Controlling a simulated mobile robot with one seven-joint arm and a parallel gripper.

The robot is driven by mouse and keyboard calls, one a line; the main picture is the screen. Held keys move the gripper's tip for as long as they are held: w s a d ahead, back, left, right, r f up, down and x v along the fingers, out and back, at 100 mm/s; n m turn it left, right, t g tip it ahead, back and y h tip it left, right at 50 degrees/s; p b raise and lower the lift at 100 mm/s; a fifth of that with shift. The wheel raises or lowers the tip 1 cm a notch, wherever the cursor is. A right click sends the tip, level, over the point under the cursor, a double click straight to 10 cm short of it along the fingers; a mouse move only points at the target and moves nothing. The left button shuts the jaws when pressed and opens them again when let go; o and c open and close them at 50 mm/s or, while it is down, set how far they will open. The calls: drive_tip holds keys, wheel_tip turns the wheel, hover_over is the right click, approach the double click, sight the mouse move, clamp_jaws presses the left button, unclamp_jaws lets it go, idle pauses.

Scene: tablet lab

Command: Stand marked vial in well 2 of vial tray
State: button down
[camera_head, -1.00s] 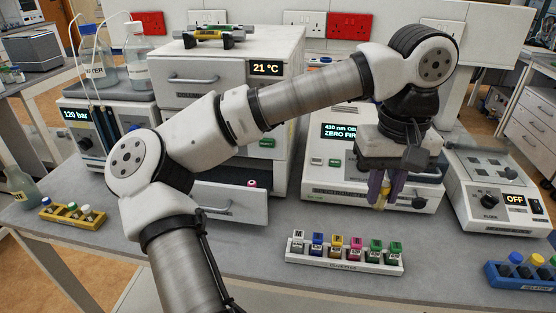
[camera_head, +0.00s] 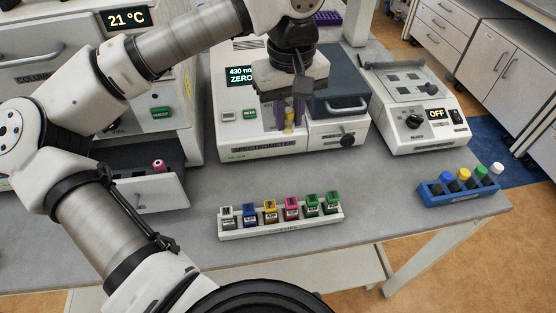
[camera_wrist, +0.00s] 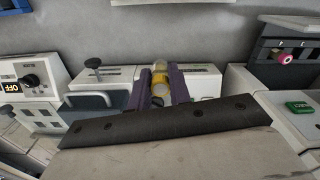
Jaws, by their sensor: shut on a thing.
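My gripper (camera_head: 288,124) has purple fingers and is shut on a small vial with yellow on it (camera_head: 289,121). It holds the vial in the air in front of the spectrometer. In the wrist view the yellow and clear vial (camera_wrist: 160,84) sits between the two fingers (camera_wrist: 160,92); a mark on it cannot be made out. An open drawer (camera_head: 150,195), which looks like the vial tray, is at the left, with a pink-capped vial (camera_head: 158,165) standing in it. The drawer also shows in the wrist view (camera_wrist: 262,52) at upper right. Its well numbers are not readable.
A white rack of several coloured cuvettes (camera_head: 282,230) stands at the front of the bench. A blue rack (camera_head: 462,193) with capped vials is at the right. The spectrometer (camera_head: 235,140) and a heater unit reading OFF (camera_head: 425,135) stand behind. Bare bench lies between the racks.

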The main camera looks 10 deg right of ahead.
wheel_tip(320, 180, down, 15)
drive_tip(key=p, duration=0.3)
drive_tip(key=shift+f, duration=0.35)
drive_tip(key=shift+f, duration=0.2)
drive_tip(key=c, duration=1.3)
unclamp_jaws()
drive_tip(key=shift+r, duration=0.1)
drive_tip(key=shift+r, duration=0.1)
